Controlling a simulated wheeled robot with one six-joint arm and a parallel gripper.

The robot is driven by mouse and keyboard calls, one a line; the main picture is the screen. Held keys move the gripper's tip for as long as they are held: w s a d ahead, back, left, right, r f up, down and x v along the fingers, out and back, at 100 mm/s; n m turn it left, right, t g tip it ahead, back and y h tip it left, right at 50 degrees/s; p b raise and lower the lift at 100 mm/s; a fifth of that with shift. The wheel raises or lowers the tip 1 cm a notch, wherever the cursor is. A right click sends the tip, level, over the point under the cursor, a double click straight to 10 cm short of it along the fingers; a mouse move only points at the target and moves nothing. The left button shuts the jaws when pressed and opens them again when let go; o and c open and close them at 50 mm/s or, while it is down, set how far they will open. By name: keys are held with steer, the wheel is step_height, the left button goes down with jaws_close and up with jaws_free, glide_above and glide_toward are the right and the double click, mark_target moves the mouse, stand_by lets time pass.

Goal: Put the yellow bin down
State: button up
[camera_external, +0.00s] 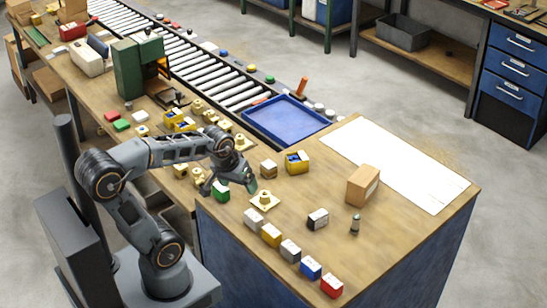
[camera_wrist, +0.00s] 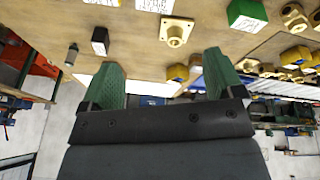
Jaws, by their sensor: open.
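A small yellow bin (camera_external: 297,161) with blue in it stands on the bench, left of the white sheet and near the blue tray. A second yellow block-like box (camera_external: 271,234) stands in a row of coloured boxes along the front edge; I cannot tell which one the task means. My gripper (camera_external: 240,186) is above the bench, close to a green block (camera_external: 221,190) and left of a brass flange plate (camera_external: 264,200). In the wrist view my gripper (camera_wrist: 162,85) has its two green fingers wide apart, with nothing held between them.
A blue tray (camera_external: 250,119) lies beside the roller conveyor. A cardboard box (camera_external: 363,185), a dark-and-white block (camera_external: 318,219) and a small vial (camera_external: 355,225) stand at right. Brass parts crowd the bench at left. The white sheet (camera_external: 400,165) is largely clear.

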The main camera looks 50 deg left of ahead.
steer(key=s+m, duration=0.1)
steer(key=s+f+m, duration=0.1)
steer(key=s+m, duration=0.1)
steer(key=m, duration=0.1)
steer(key=shift+s+d+f, duration=0.25)
steer(key=shift+s+f, duration=0.1)
steer(key=shift+s, duration=0.05)
